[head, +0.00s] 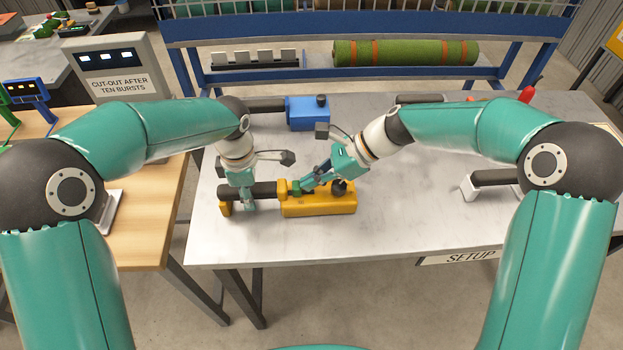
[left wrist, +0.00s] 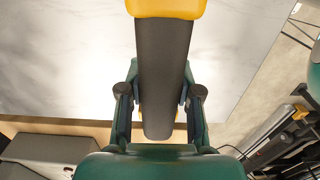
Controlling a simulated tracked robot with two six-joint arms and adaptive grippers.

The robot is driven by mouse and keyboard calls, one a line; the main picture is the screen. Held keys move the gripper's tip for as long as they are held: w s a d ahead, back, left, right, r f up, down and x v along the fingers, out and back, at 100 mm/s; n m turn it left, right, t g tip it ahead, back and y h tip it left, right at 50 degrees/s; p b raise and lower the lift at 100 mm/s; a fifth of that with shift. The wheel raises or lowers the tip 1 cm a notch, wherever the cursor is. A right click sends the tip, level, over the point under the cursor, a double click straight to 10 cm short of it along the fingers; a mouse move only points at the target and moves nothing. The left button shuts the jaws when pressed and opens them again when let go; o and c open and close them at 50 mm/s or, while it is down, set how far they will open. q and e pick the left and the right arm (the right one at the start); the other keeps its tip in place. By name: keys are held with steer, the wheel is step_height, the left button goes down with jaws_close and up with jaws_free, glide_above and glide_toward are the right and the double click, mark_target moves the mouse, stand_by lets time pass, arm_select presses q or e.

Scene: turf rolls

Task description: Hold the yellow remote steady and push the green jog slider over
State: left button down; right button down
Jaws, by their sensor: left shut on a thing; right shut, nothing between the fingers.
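The yellow remote (head: 318,207) lies on the grey-white table, its block to the right and its dark handle (head: 263,189) to the left. My left gripper (head: 247,200) is shut on the dark handle near its left end. The left wrist view shows the handle (left wrist: 163,75) between both fingers, with yellow at its far end. The green jog slider (head: 296,188) is at the left end of the block's top. My right gripper (head: 304,187) is shut and empty, its tips beside the slider on the right; whether they touch it I cannot tell. A black knob (head: 339,187) is further right.
A blue remote (head: 308,113) lies behind, and a white-ended one (head: 468,188) lies to the right. A red-tipped thing (head: 527,94) is at the back right. A green turf roll (head: 405,53) rests on the blue rack behind. The table front is clear.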

arm_select(q)
steer(key=shift+s+d+f, duration=0.1)
arm_select(e)
steer(key=shift+s+f, duration=0.1)
steer(key=v, duration=1)
arm_select(q)
steer(key=c, duration=0.7)
jaws_free()
